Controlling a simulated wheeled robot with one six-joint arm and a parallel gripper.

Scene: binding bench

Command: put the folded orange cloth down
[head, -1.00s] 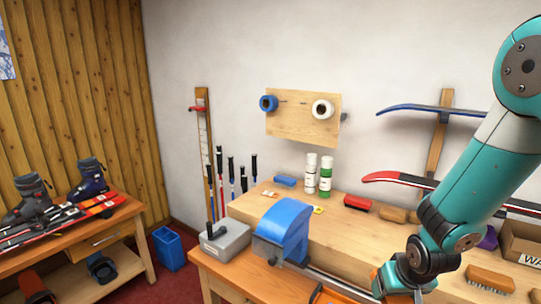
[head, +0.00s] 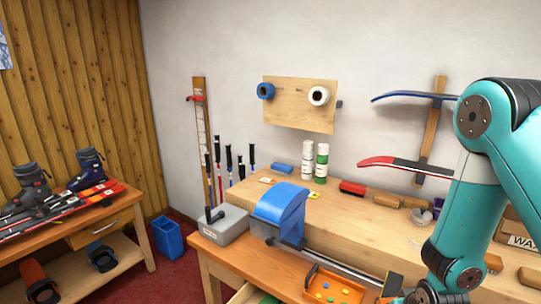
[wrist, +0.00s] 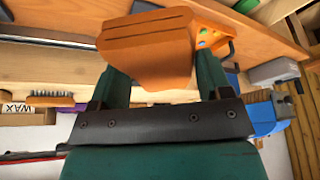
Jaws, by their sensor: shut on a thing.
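The folded orange cloth (wrist: 150,45) hangs between the two fingers of my gripper (wrist: 158,78), which is shut on it. In the wrist view the cloth spreads out past the fingertips, with dark fold lines near its far edge. The fingers are mostly cut off or hidden there. I cannot tell whether the cloth touches the bench.
An orange tray (head: 312,283) with several coloured bits lies just left of the cloth. A blue clamp-like device (head: 280,207) and a grey box (head: 221,226) stand farther left. Brushes and bottles line the raised wooden shelf (head: 345,222). An open drawer (head: 245,294) shows below.

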